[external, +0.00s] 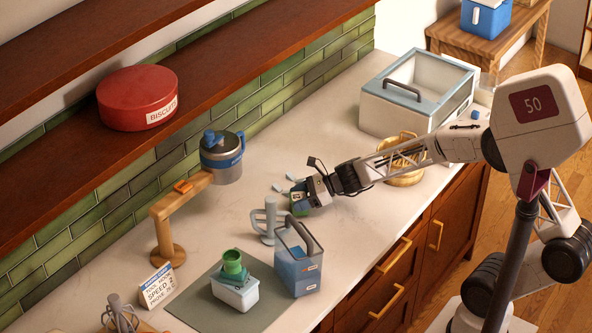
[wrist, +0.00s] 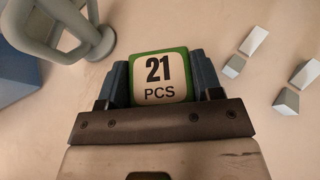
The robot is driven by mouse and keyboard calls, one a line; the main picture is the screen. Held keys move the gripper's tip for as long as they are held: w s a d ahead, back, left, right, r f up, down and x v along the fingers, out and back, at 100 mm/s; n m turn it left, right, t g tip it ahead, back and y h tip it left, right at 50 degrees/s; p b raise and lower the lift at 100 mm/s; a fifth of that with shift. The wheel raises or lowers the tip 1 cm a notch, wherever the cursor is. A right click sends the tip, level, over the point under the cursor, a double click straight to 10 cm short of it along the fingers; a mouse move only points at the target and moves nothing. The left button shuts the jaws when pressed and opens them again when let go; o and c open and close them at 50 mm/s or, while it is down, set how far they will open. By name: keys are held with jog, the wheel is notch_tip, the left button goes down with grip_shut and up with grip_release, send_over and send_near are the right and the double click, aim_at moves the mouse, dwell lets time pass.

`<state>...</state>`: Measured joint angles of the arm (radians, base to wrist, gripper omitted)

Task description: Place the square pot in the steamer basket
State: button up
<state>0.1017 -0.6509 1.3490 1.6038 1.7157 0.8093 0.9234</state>
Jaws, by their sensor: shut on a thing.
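My gripper (external: 304,194) is shut on a small square green thing with a pale face reading "21 PCS", which I take as the square pot (external: 299,208). In the wrist view the square pot (wrist: 160,78) sits between the two dark blue fingers of my gripper (wrist: 160,70). It is held by the counter's middle, near a grey-blue stand; its height above the counter is hard to tell. A round golden woven basket, which I take as the steamer basket (external: 405,179), stands behind my forearm, partly hidden by it.
The grey-blue stand (external: 268,220) and a blue handled caddy (external: 297,267) are close to my gripper. A white lidded box (external: 405,105) stands behind the basket. A white tub (external: 236,293) with a green cup is on a grey mat. Small white-grey pieces (wrist: 234,66) lie beside my gripper.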

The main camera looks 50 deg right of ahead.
jog(key=shift+f, duration=0.1)
jog(key=o, duration=1)
jog(key=shift+v, duration=6.1)
jog(key=shift+a, duration=0.1)
jog(key=s+a+r+n+g+h, duration=0.25)
jog(key=s+r+n+g, duration=0.2)
jog(key=s+n, duration=0.5)
jog(key=s+a+r+n+g+h, duration=0.25)
jog(key=s+r+n, duration=0.25)
jog(key=s+n, duration=0.5)
jog(key=shift+s+d+r+n+h, duration=0.55)
jog(key=shift+s+n+h, duration=0.25)
jog(key=shift+s+n, duration=0.55)
jog(key=shift+s+d+r+n+h, duration=0.4)
jog(key=shift+s+d+n+h, duration=0.55)
jog(key=shift+s, duration=0.7)
jog(key=shift+s+d+r+n+h, duration=0.3)
jog(key=shift+s+r+n+h, duration=0.25)
jog(key=shift+s+n, duration=0.9)
